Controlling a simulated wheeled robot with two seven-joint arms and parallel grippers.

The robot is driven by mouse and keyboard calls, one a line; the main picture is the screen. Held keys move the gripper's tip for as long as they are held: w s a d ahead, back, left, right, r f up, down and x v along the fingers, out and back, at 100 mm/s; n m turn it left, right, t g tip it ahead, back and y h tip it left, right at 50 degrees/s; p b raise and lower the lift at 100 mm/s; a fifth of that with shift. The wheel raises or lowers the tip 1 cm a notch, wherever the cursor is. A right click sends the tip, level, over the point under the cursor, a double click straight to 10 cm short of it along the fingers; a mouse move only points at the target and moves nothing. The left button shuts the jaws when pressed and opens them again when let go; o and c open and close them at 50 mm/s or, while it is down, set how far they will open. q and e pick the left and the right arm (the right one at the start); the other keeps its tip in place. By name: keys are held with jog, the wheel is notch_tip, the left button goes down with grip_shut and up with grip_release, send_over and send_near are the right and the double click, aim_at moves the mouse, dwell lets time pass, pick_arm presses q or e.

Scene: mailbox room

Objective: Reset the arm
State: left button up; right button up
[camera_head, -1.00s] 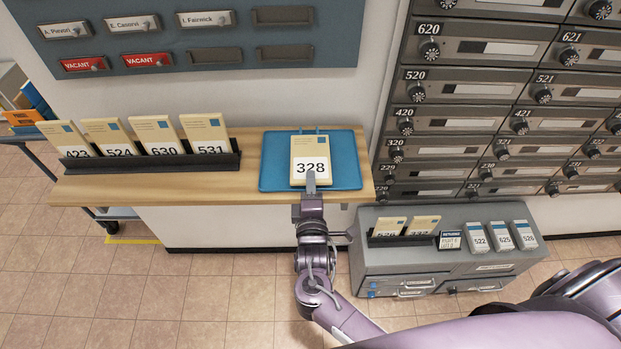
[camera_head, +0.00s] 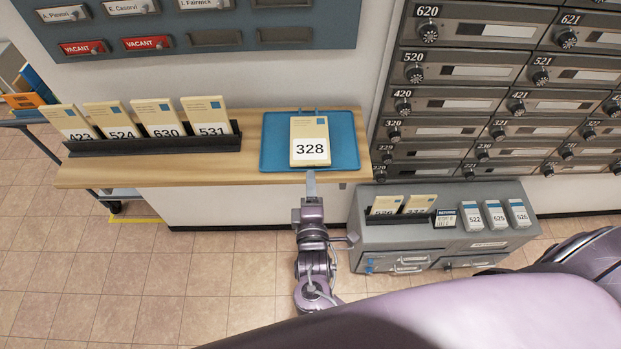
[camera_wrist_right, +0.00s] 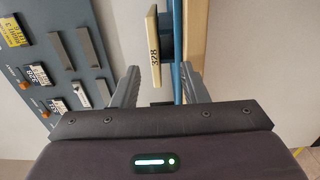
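My right gripper (camera_head: 310,186) is in front of the shelf's front edge, just below the blue tray (camera_head: 268,158) in the head view. In the right wrist view its two fingers (camera_wrist_right: 160,88) stand apart with nothing between them. The envelope marked 328 (camera_head: 309,135) lies on the blue tray, apart from the fingers. It also shows ahead of the fingers in the right wrist view (camera_wrist_right: 152,50). My left gripper is not in either view.
The wooden shelf (camera_head: 230,173) bears a black rack (camera_head: 150,147) with several numbered envelopes at the left. A grey cabinet (camera_head: 450,248) stands low to the right of my right gripper, under the mailboxes (camera_head: 480,104). Open floor (camera_head: 180,280) lies at the lower left.

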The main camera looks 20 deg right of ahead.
jog(key=shift+p+v, duration=0.75)
jog(key=shift+v, duration=1.6)
jog(key=s+d+f+m+g+y+b, duration=0.2)
jog(key=s+f+g, duration=0.15)
jog(key=f, duration=1.05)
jog(key=s+d+f+m+g+y+b, duration=0.1)
jog(key=s+f+m+g+y+b, duration=0.2)
jog(key=f, duration=1.1)
jog(key=s+d+f+m+g+b, duration=0.1)
jog(key=s+d+f+m+g, duration=0.1)
jog(key=s+f, duration=0.4)
jog(key=s+d+f+m+g+b, duration=0.1)
jog(key=s+d+f+m+g, duration=0.2)
jog(key=s+f, duration=0.4)
jog(key=s+d+f+m+g+b, duration=0.1)
jog(key=s+f+g, duration=0.4)
jog(key=s, duration=0.7)
notch_tip(320, 180, down, 2)
jog(key=shift+d+f+m, duration=0.1)
jog(key=shift+d+m, duration=0.6)
jog(key=shift+d, duration=0.25)
jog(key=shift+s, duration=0.15)
